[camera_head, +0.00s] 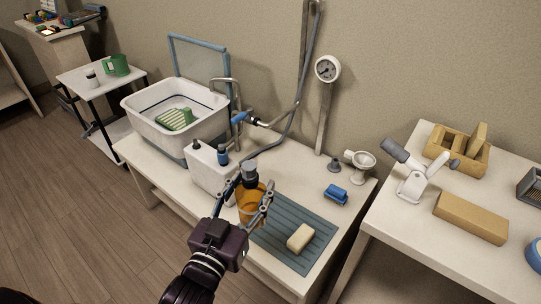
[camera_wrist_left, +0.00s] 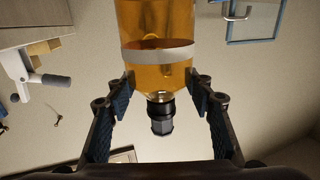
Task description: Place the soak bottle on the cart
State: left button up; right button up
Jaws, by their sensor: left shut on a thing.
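The soak bottle (camera_head: 248,207) is amber with a dark cap. It looks upright in the head view, at the left end of the grey-green mat; I cannot tell whether its base touches the surface. My left gripper (camera_head: 254,201) is shut on it, with one finger on each side. In the left wrist view the bottle (camera_wrist_left: 157,50) shows a pale band and black cap between the fingers (camera_wrist_left: 163,100). The cart (camera_head: 124,81) stands at the far left, with a white top, dark frame and lower shelf. My right gripper is not in view.
A green mug (camera_head: 117,65) and a small jar (camera_head: 92,78) stand on the cart, with bare top around them. A white basin (camera_head: 150,120), a white cap-topped container (camera_head: 208,172) and a tap (camera_head: 226,82) are left of the bottle. Soap (camera_head: 300,238) lies on the ribbed mat (camera_head: 275,243).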

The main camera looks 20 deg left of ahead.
aim_at(79, 74)
jog(key=i+j+u, duration=0.2)
jog(key=j+u, duration=0.2)
jog(key=i+j+u, duration=0.3)
jog(key=j+u, duration=0.15)
jog(key=i+j+u, duration=0.9)
jog(key=i+u, duration=0.3)
jog(key=i+j+u, duration=0.1)
jog(key=i, duration=1.1)
jog(key=i+j+z, duration=0.1)
jog(key=i+z, duration=0.25)
jog(key=i+j+z, duration=0.3)
jog(key=i, duration=0.2)
jog(key=i+j+z, duration=0.2)
jog(key=i+z, duration=0.15)
